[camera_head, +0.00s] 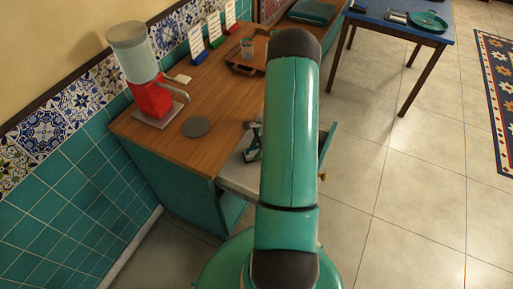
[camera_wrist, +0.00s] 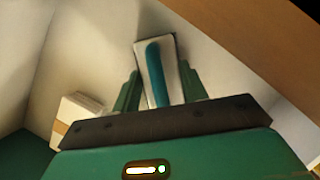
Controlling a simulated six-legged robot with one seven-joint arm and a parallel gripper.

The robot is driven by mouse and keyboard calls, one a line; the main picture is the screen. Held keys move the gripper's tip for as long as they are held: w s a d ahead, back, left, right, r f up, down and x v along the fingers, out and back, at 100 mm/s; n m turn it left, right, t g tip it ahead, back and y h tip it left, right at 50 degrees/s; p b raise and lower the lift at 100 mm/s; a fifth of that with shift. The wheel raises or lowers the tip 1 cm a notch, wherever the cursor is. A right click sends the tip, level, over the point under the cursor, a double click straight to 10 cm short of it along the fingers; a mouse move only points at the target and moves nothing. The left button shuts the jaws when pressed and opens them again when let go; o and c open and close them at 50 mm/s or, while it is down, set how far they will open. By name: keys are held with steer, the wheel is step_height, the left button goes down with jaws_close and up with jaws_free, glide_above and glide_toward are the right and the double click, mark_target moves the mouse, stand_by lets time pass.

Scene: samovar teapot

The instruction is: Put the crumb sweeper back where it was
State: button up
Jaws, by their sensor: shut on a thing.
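The crumb sweeper (camera_wrist: 169,60), a pale flat piece with a teal strip along it, stands between the fingers of my gripper (camera_wrist: 160,90) in the wrist view. The gripper is shut on it. Around it are the pale inner faces of an open drawer (camera_wrist: 85,40). In the head view the pulled-out drawer (camera_head: 236,178) shows left of my arm, with my gripper (camera_head: 252,142) over or in it. My arm hides much of the drawer there. I cannot tell whether the sweeper touches the drawer floor.
A small white box with a tan band (camera_wrist: 78,116) lies in the drawer. A wooden counter (camera_head: 160,142) carries a red dispenser (camera_head: 150,98), a grey disc (camera_head: 196,127) and a brown tray (camera_head: 240,66). A blue table (camera_head: 400,22) stands at the back right.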

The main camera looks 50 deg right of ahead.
steer(key=o, duration=1.3)
steer(key=shift+f, duration=0.1)
steer(key=shift+r, duration=0.45)
steer(key=v, duration=1.2)
steer(key=shift+w+r, duration=0.1)
steer(key=shift+r, duration=0.15)
steer(key=w+a+r+n+h, duration=0.1)
steer(key=w+a+r+n, duration=0.1)
steer(key=a+r+n, duration=0.6)
steer(key=w+a+r+n+h, duration=0.15)
steer(key=a+r+n, duration=0.25)
steer(key=a+r, duration=0.9)
steer(key=s+a+r+n+t, duration=0.1)
steer(key=s+a+r+n, duration=0.2)
steer(key=s+a+n, duration=0.1)
steer(key=s+a+r+n+t, duration=0.1)
steer(key=s+a+r+n, duration=0.2)
steer(key=a, duration=0.4)
steer(key=s+a+r+n+t+h, duration=0.1)
steer(key=s+a+r+n, duration=0.2)
steer(key=s+a+n, duration=0.1)
steer(key=shift+s+a+r+n, duration=0.2)
steer(key=shift+s+a+n, duration=0.2)
steer(key=shift+s+a, duration=0.2)
